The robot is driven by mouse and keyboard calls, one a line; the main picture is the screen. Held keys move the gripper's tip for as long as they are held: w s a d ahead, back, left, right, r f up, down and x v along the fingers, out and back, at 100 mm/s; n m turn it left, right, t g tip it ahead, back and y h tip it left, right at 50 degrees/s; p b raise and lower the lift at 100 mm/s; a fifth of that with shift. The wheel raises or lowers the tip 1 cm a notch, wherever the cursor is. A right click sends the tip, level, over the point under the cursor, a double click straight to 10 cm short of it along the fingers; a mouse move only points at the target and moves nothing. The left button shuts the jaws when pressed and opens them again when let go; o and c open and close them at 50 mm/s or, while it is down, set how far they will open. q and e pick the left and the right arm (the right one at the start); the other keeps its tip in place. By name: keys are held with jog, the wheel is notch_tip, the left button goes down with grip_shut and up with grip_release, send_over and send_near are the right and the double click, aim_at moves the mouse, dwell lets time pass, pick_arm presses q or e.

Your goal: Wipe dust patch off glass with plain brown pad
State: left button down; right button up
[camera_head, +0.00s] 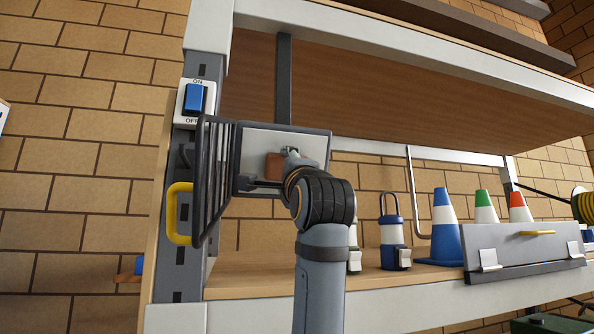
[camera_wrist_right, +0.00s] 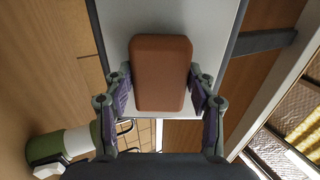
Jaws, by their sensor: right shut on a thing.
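The plain brown pad (camera_head: 274,166) is held in front of a pale pane with a dark frame, which looks like the glass (camera_head: 253,141). In the right wrist view the pad (camera_wrist_right: 162,75) sits between the two fingers of my right gripper (camera_wrist_right: 159,82), which is shut on it. The pane (camera_wrist_right: 214,38) lies behind the pad there; whether they touch I cannot tell. I cannot make out a dust patch; the pad and my arm cover part of the pane. My left gripper is not in view.
A dark grille door (camera_head: 211,175) with a yellow handle (camera_head: 179,213) stands left of the pane, near a blue switch (camera_head: 194,99). On the shelf at right are a blue padlock-like object (camera_head: 391,235), several cones, including a blue one (camera_head: 446,230), and a grey panel (camera_head: 520,247).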

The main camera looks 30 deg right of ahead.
aim_at(267, 168)
jog(key=shift+w+a, duration=0.25)
jog(key=shift+a, duration=0.9)
jog(key=shift+w+a, duration=0.2)
jog(key=shift+a, duration=0.55)
jog(key=shift+w+a, duration=0.2)
jog(key=shift+a, duration=0.6)
jog(key=shift+d, duration=0.15)
